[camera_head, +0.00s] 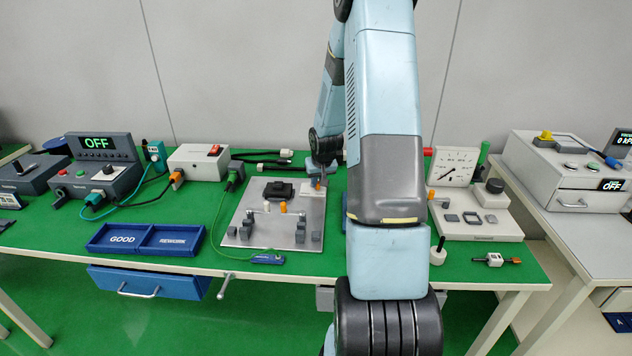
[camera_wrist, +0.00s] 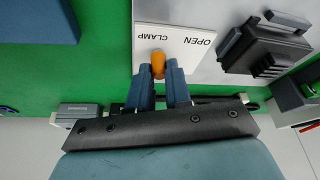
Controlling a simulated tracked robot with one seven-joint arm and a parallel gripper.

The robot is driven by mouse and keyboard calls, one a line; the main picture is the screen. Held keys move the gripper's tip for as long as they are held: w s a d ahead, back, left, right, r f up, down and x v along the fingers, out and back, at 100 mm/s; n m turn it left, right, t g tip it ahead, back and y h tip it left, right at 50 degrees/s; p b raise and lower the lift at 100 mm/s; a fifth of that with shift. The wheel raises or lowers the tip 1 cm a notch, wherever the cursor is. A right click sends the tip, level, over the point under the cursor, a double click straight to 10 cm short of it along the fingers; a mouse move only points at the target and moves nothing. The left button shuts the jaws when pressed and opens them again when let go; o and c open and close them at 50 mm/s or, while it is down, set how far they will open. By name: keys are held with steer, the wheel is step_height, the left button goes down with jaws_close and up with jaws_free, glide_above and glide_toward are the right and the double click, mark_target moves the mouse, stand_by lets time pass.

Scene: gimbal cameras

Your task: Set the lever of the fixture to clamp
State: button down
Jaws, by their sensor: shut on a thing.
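The fixture is a grey metal plate (camera_head: 240,225) on the green bench, with a black clamp block (camera_head: 278,190) near its back; the block also shows at the right of the wrist view (camera_wrist: 265,48). A white label reading OPEN and CLAMP (camera_wrist: 175,18) appears upside down in the wrist view. My gripper (camera_wrist: 159,72) is shut on the lever, one blue finger on each side. In the head view the lever (camera_head: 318,186) is small and its shaft is hidden.
My arm covers the bench right of the fixture. Blue GOOD and REWORK trays (camera_head: 147,240) lie at front left. A white power box (camera_head: 198,163) stands behind left, and a dial gauge stand (camera_head: 453,167) stands at right. A green cable runs along the plate's left side.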

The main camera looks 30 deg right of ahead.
steer(key=c, duration=1.1)
jaws_free()
steer(key=shift+o, duration=0.2)
steer(key=shift+r, duration=0.1)
steer(key=v, duration=1.3)
steer(key=shift+s+r, duration=0.15)
